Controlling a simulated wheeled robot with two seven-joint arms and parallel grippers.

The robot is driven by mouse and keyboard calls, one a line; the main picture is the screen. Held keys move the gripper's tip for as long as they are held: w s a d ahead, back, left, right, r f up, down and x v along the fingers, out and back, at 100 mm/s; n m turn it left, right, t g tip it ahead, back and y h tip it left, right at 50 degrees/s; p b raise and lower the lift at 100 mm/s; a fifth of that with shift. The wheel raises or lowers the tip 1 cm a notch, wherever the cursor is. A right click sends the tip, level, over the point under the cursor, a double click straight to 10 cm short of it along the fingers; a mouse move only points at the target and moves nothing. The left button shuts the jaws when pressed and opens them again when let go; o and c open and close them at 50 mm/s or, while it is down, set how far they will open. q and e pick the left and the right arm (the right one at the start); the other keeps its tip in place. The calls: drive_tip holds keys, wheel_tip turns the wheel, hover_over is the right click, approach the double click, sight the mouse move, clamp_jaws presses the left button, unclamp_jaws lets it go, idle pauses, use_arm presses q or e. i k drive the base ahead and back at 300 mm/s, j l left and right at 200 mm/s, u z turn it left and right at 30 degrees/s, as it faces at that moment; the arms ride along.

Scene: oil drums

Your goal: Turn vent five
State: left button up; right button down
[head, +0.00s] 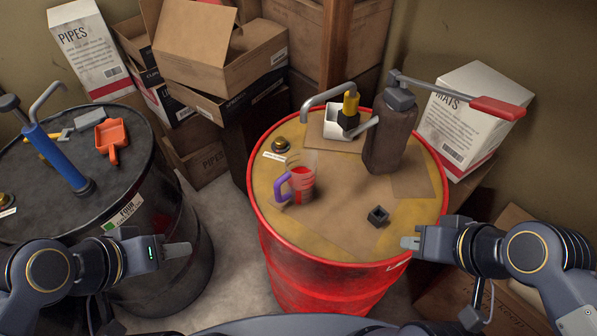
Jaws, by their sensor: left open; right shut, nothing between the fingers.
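A small brass vent cap (281,145) sits near the back left of the red drum's top, beside a small white label too small to read. The red drum (318,275) stands in the middle; I cannot see a number on it. A black drum (160,225) labelled FOUR stands at the left, with another brass cap (6,200) at the picture's left edge. My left gripper (178,250) is open and empty, in front of the black drum's right side. My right gripper (410,243) is shut and empty at the red drum's front right rim, apart from both caps.
On the red drum are a measuring cup (298,182) with red liquid, a dark hand pump (389,140) with a red handle, a white container (337,120) and a small black square part (378,216). A blue pump (55,158) and orange scoop (112,138) occupy the black drum. Boxes stand behind.

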sight(280, 142)
drive_tip(key=j+z, duration=0.15)
drive_tip(key=z, duration=0.2)
drive_tip(key=j+z, duration=0.2)
drive_tip(key=z, duration=0.15)
drive_tip(key=j+z, duration=0.2)
drive_tip(key=z, duration=0.15)
